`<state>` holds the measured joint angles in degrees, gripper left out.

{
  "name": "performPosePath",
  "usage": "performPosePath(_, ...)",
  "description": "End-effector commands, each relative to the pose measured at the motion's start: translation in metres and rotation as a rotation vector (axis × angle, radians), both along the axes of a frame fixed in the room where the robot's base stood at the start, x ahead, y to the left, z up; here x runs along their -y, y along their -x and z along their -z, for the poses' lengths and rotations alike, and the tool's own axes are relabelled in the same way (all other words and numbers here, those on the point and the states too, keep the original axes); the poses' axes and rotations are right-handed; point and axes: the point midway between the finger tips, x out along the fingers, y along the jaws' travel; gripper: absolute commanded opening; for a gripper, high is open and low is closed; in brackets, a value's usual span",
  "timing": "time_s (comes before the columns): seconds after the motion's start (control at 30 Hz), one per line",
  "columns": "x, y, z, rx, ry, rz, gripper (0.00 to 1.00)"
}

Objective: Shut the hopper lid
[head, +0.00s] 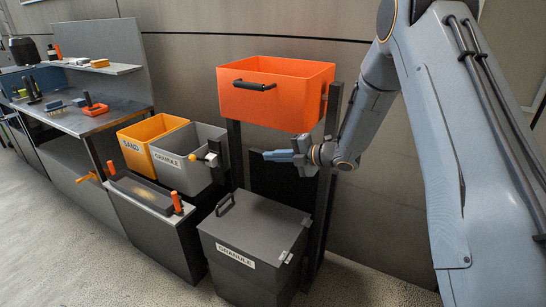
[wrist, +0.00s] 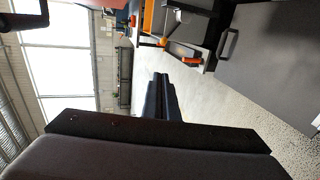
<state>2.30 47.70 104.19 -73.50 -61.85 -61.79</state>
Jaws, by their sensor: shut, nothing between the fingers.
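The dark grey hopper box (head: 225,265) labelled GRANULE stands on the floor at lower middle. Its flat dark lid (head: 262,222) lies across the top and looks shut, though I cannot tell whether a small gap remains. A bar handle (head: 225,204) is at the lid's left edge, and a light latch (head: 286,258) is at the front right. The handle also shows in the wrist view (wrist: 228,43). My gripper (head: 267,155) is shut and empty, above the lid and apart from it, pointing left. Its closed fingers also show in the wrist view (wrist: 160,78).
An open orange bin (head: 270,102) hangs on dark posts above my gripper. A yellow SAND bin (head: 150,150) and grey GRANULE bin (head: 180,178) stand left, behind a ledge with orange-handled pieces (head: 148,192). A workbench (head: 75,118) with tools is farther left. Floor is clear at front left.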

Motion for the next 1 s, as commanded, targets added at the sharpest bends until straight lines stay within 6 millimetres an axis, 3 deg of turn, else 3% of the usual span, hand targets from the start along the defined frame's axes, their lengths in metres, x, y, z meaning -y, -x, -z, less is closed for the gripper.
performPosePath(0.27, 0.0, 0.0, -0.011, 0.001, 0.0, 0.0, 0.0)
performPosePath(0.8, -0.001, -0.001, -0.107, 0.005, 0.001, -0.001, 0.0)
performPosePath(1.0, -0.001, 0.0, -0.132, 0.003, 0.0, -0.002, 0.0)
